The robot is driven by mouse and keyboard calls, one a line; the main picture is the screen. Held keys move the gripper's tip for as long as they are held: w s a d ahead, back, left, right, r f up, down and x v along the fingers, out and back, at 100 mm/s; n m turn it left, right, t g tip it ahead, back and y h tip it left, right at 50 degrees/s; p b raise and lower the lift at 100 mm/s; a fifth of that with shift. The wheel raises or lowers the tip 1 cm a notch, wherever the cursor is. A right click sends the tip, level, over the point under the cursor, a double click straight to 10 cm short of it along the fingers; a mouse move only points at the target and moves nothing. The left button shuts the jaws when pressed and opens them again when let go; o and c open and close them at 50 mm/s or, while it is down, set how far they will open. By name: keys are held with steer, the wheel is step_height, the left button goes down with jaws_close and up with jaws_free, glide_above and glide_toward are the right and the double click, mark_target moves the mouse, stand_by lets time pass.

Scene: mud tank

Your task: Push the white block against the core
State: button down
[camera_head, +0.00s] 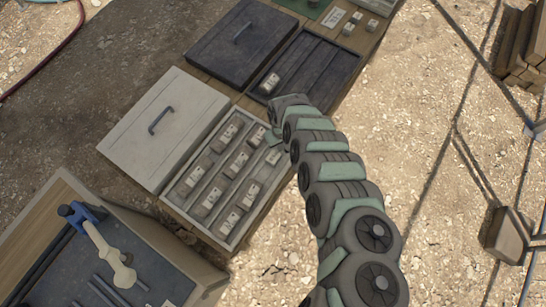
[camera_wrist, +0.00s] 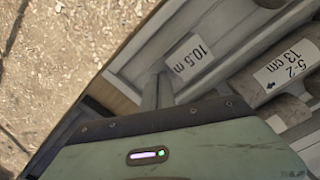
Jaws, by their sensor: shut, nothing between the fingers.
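The white block (camera_wrist: 190,52) is in the wrist view, at upper middle, with a label reading "10.5 m". It lies in a channel of the grey core tray (camera_head: 171,200). A grey core (camera_wrist: 285,70) labelled "5-2, 13 cm" lies to its right in the wrist view. My gripper (camera_wrist: 157,91) is shut and empty, its narrow fingers pointing down beside the block's lower left end; I cannot tell if they touch it. In the head view my gripper (camera_head: 273,137) is at the tray's upper right end. Which piece there is the white block is unclear.
The grey tray holds several labelled pieces. Its pale lid (camera_head: 160,125) lies to the left. A dark tray (camera_head: 322,68) and dark lid (camera_head: 240,42) are behind. Bare ground (camera_head: 440,110) lies right.

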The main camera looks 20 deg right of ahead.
mark_target(272, 158)
steer(key=shift+s+a+r+p, duration=0.1)
steer(key=shift+s+a+p, duration=0.8)
steer(key=shift+a+p, duration=0.3)
steer(key=shift+s+a+f+p, duration=0.1)
steer(key=shift+s+a+p, duration=0.8)
steer(key=shift+a+p, duration=0.3)
steer(key=shift+s+a+r+p, duration=0.1)
steer(key=shift+s+a+p, duration=0.8)
steer(key=shift+a+p, duration=0.3)
steer(key=shift+w+d+r, duration=0.5)
steer(key=shift+d, duration=0.15)
steer(key=shift+w+d+r, duration=0.45)
steer(key=shift+w+d, duration=0.05)
steer(key=shift+d, duration=0.15)
step_height(272, 158, up, 4)
steer(key=p, duration=0.3)
steer(key=shift+s, duration=0.1)
step_height(272, 158, up, 4)
steer(key=p, duration=0.3)
